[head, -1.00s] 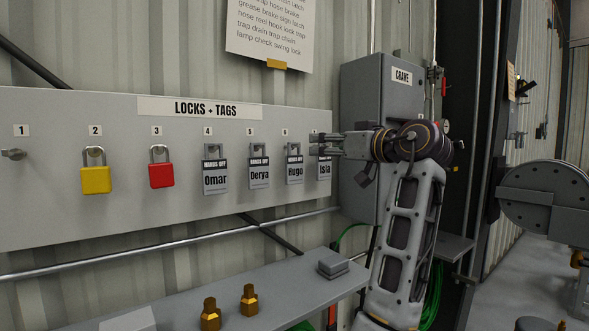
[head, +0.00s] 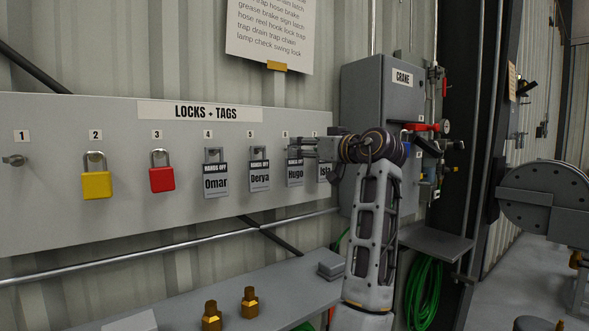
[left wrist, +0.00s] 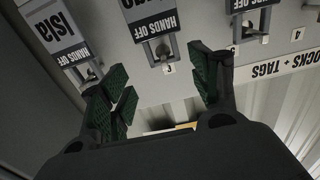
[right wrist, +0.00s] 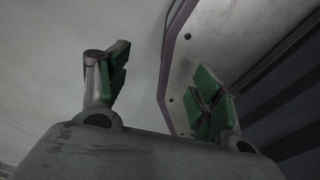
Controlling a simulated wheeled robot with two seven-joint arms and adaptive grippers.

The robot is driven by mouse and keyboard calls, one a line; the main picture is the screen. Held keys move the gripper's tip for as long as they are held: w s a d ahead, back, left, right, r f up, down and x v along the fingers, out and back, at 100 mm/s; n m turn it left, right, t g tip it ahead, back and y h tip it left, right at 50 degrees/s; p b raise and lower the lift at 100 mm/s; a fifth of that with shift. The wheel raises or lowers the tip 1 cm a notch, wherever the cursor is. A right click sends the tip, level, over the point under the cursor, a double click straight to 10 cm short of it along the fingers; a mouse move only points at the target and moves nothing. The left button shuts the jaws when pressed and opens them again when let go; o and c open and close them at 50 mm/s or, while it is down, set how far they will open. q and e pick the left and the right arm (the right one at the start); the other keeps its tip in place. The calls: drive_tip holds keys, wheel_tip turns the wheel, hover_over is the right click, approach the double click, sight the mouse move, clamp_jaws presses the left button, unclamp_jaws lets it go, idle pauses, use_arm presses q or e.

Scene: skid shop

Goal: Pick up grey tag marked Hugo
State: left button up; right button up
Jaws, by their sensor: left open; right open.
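The grey Hugo tag (head: 295,176) hangs by its shackle on the grey board, between the Derya tag (head: 259,177) and the Isla tag (head: 325,173). My left gripper (head: 293,147) is open in front of the top of the Hugo tag. In the left wrist view the tags appear upside down; the middle one (left wrist: 150,20) has its name cut off, and its shackle lies between my open left fingers (left wrist: 160,63). It does not look gripped. My right gripper (right wrist: 162,63) is open and empty in the right wrist view, and not visible in the head view.
The Omar tag (head: 215,181), red padlock (head: 161,180) and yellow padlock (head: 96,186) hang further left on the board (head: 60,215). A grey crane box (head: 375,90) stands right of it. Below is a shelf (head: 270,298) with brass fittings (head: 249,302).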

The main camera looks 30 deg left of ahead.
use_arm(q)
drive_tip(key=shift+w+a, duration=0.1)
drive_tip(key=shift+a, duration=0.1)
use_arm(e)
drive_tip(key=shift+s+a, duration=0.1)
drive_tip(key=shift+s, duration=0.3)
use_arm(q)
drive_tip(key=shift+a, duration=0.15)
drive_tip(key=x, duration=0.1)
drive_tip(key=p+x, duration=0.1)
drive_tip(key=x, duration=0.2)
drive_tip(key=shift+s+r, duration=0.15)
drive_tip(key=shift+s, duration=0.15)
drive_tip(key=shift+w+a+p, duration=0.25)
drive_tip(key=shift+a+p, duration=0.05)
drive_tip(key=shift+a, duration=0.3)
drive_tip(key=shift+c, duration=0.5)
drive_tip(key=c, duration=1)
use_arm(e)
drive_tip(key=shift+a+r, duration=0.45)
drive_tip(key=shift+r, duration=0.35)
